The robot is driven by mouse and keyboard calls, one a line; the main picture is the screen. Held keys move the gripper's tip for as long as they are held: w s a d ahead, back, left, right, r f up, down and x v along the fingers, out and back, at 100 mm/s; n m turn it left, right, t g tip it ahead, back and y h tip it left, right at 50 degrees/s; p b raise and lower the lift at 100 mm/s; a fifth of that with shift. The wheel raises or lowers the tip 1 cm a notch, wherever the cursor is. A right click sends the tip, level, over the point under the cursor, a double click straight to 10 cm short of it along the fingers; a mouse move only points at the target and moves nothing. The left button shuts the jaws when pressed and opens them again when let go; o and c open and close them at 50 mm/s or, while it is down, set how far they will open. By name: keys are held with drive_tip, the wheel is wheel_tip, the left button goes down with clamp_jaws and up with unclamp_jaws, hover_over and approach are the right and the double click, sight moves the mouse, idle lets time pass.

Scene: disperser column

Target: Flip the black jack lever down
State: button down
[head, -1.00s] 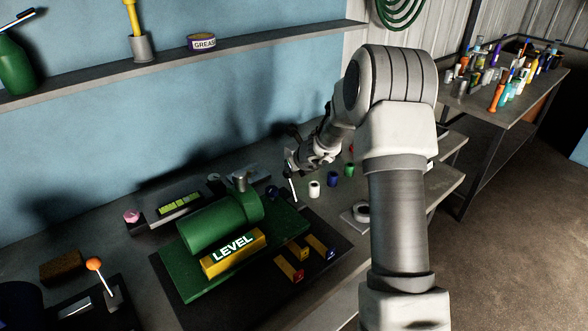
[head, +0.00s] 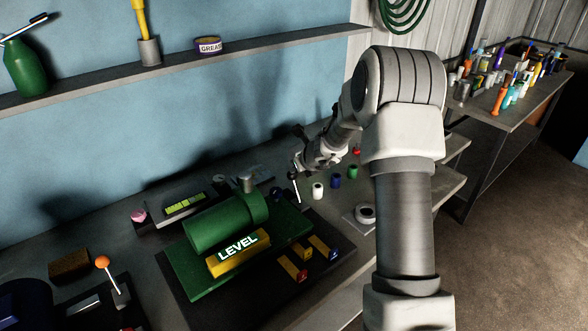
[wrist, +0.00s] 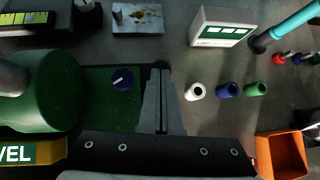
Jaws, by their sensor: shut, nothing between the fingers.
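The black jack lever (head: 295,186) stands up at the right end of the green machine (head: 228,222). It is a thin pale rod with a black ball on top. My gripper (head: 298,167) is right by the ball, just above and behind it in the head view; I cannot tell whether they touch. In the wrist view my gripper (wrist: 162,100) has its fingers shut together with nothing between them, beside the green base and a dark blue knob (wrist: 122,79). The lever cannot be made out in the wrist view.
White, blue and green cups (wrist: 195,90) stand to the right of the fingers. A yellow LEVEL block (head: 238,252) lies against the machine. A second lever with an orange ball (head: 102,262) stands at the far left. A shelf (head: 200,65) runs along the wall.

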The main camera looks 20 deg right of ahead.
drive_tip(key=s+r+p, duration=0.4)
drive_tip(key=r, duration=0.6)
drive_tip(key=shift+s+r, duration=0.4)
drive_tip(key=s+a+r+n+g+y+b, duration=0.1)
drive_tip(key=s+a+r+n, duration=0.45)
drive_tip(key=s+n, duration=0.25)
drive_tip(key=s+a+r+n+y+b, duration=0.1)
drive_tip(key=s+a+r+n, duration=0.45)
drive_tip(key=s+n, duration=0.2)
drive_tip(key=s+d+f+n+g+h+b, duration=0.1)
drive_tip(key=s+d+n+g+h+b, duration=0.1)
drive_tip(key=s+n, duration=1.5)
drive_tip(key=s+d+h, duration=0.1)
drive_tip(key=s, duration=0.4)
drive_tip(key=shift+s+f+h+b, duration=0.2)
drive_tip(key=shift+h+b, duration=0.1)
drive_tip(key=shift+b, duration=0.05)
